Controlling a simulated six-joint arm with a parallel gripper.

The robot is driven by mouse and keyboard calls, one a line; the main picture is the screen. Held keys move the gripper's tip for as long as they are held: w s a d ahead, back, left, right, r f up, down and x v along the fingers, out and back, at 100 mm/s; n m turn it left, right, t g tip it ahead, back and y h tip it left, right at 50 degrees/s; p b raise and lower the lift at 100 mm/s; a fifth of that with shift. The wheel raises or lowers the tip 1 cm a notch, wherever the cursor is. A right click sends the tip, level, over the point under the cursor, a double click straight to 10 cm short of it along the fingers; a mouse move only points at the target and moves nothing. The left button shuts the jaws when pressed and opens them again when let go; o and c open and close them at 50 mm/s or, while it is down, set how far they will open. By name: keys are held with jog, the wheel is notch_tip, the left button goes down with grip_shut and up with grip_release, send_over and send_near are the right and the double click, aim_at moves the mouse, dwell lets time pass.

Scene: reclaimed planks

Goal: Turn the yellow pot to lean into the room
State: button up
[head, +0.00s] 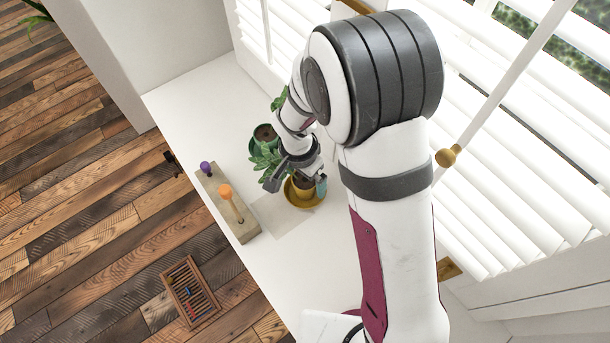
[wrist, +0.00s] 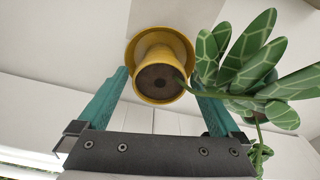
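The yellow pot (head: 301,194) stands on its yellow saucer (head: 316,203) on the white sill, partly hidden by my gripper (head: 299,181) in the head view. In the wrist view the pot (wrist: 158,82) shows its dark soil, with the saucer (wrist: 133,50) behind it. Its leafy plant (wrist: 255,65) leans far to the right there; in the head view the leaves (head: 265,160) reach up-left of the pot. My gripper (wrist: 159,74) is open, with one teal finger on each side of the pot. A narrow gap shows at the left; contact at the right is unclear.
A green pot (head: 264,136) with another plant stands close behind, up-left. A board with purple (head: 206,168) and orange (head: 225,191) knobs lies along the sill's room-side edge. A pale mat (head: 284,222) lies by the saucer. Window blinds (head: 500,130) rise at the right.

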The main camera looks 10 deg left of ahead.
notch_tip(320, 180, up, 16)
jog(key=s, duration=0.2)
jog(key=s+d+r+y, duration=0.1)
jog(key=s+d, duration=0.4)
jog(key=s, duration=0.4)
jog(key=s+d+n+g+y, duration=0.1)
jog(key=s+d, duration=0.5)
jog(key=s, duration=0.3)
jog(key=shift+s+d+r+y, duration=0.2)
jog(key=shift+d+r+y, duration=0.1)
jog(key=shift+r, duration=0.05)
jog(key=m+h, duration=0.3)
jog(key=m, duration=0.7)
send_over(294, 183)
notch_tip(294, 183, down, 4)
jog(key=r, duration=0.1)
jog(key=f, duration=0.5)
jog(key=d+f, duration=0.1)
jog(key=f, duration=0.4)
jog(key=w+d+f, duration=0.1)
jog(key=f, duration=0.4)
jog(key=shift+w+d+f, duration=0.1)
jog(key=shift+d+f, duration=0.05)
jog(key=shift+f, duration=0.05)
grip_shut()
